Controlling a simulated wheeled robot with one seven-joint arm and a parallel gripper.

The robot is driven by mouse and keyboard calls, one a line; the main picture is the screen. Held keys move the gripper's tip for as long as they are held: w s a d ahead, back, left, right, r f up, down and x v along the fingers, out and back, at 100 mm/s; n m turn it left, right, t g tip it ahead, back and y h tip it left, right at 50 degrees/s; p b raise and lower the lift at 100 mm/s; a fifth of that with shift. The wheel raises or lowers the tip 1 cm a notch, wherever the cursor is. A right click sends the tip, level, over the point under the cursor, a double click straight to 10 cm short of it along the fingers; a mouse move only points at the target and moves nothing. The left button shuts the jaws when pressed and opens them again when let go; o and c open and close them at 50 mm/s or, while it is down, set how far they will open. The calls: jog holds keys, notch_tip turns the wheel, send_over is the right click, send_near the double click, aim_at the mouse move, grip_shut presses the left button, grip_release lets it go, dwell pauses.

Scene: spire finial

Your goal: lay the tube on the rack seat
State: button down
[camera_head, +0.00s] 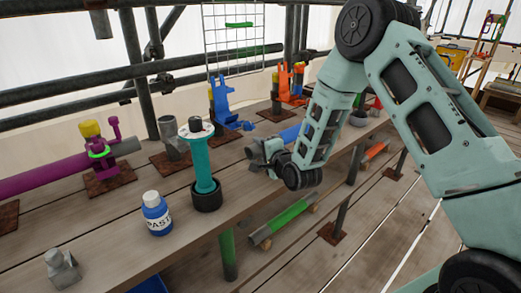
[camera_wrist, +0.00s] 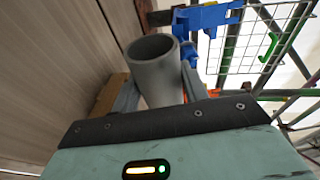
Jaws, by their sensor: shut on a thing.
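My gripper (camera_head: 268,156) is low over the bench, right of the teal post. In the wrist view (camera_wrist: 155,88) its fingers are shut on a grey tube end (camera_wrist: 157,72), whose open mouth faces away from the palm. The rest of that tube is hidden by the gripper housing. A blue tube length (camera_head: 290,133) shows behind the gripper; I cannot tell whether it is the held tube. A blue stand (camera_head: 224,104) and an orange stand (camera_head: 290,85) are on rusty plates behind. The blue stand also shows in the wrist view (camera_wrist: 205,17). I cannot tell which support is the rack seat.
A teal post (camera_head: 204,172) in a black cup and a blue-white bottle (camera_head: 157,214) stand on the bench (camera_head: 120,222). A purple tube (camera_head: 45,176) lies at the left by a purple clamp. A green tube (camera_head: 285,221) lies lower down. A wire grid (camera_head: 235,45) hangs behind.

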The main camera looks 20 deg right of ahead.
jog(key=shift+w+f+b, duration=0.1)
jog(key=shift+f+b, duration=1.35)
jog(key=shift+f, duration=0.3)
jog(key=c, duration=0.9)
grip_release()
jog(key=shift+o, duration=1.4)
jog(key=shift+f, duration=0.2)
jog(key=o, duration=0.5)
jog(key=shift+s, duration=0.2)
jog(key=shift+c, duration=0.2)
jog(key=shift+f, duration=0.2)
jog(key=shift+c, duration=0.5)
